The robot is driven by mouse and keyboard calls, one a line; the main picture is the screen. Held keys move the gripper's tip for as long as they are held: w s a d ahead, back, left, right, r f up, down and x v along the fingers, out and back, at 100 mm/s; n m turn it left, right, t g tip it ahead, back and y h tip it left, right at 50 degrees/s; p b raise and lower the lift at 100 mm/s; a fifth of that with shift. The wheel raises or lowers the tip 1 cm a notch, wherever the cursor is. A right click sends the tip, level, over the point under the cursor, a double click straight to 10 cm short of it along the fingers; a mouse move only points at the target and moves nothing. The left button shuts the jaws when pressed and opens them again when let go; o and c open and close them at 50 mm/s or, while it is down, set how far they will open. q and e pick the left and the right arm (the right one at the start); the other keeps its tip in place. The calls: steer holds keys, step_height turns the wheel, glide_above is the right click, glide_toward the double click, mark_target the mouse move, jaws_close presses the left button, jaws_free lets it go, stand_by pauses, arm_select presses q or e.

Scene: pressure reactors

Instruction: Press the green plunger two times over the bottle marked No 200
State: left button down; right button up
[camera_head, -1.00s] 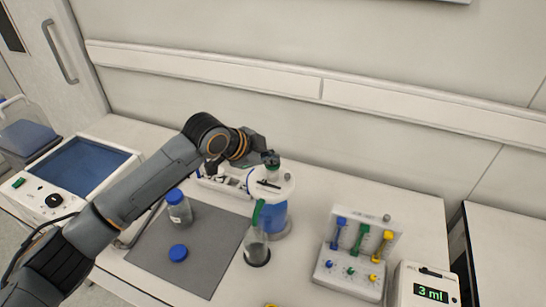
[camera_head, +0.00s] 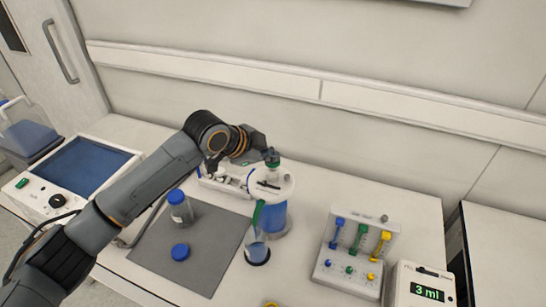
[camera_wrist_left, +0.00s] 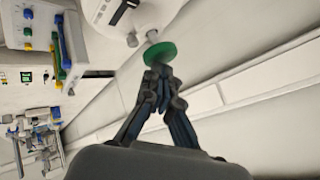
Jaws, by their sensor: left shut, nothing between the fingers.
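The green plunger (camera_head: 272,157) tops a dispenser with a white head (camera_head: 272,185) and blue liquid in its body (camera_head: 274,218). It also shows as a green disc in the left wrist view (camera_wrist_left: 160,53). My left gripper (camera_head: 262,152) is shut and empty, its tips right at the plunger; I cannot tell whether they touch it. The fingers (camera_wrist_left: 158,70) show together in the wrist view. A green spout (camera_head: 258,213) points down into a clear bottle (camera_head: 257,252) with some bluish liquid. I cannot read its mark. My right gripper is out of view.
A blue-capped bottle (camera_head: 179,207) and a loose blue cap (camera_head: 180,252) are on the grey mat (camera_head: 200,272). A panel with coloured levers (camera_head: 352,265) and a display reading 3 ml (camera_head: 430,291) stand at right. A blue-topped device (camera_head: 80,167) is at left.

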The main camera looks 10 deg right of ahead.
mark_target(271, 164)
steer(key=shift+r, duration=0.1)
arm_select(q)
step_height(271, 164, up, 6)
steer(key=p, duration=0.6)
steer(key=shift+r, duration=0.1)
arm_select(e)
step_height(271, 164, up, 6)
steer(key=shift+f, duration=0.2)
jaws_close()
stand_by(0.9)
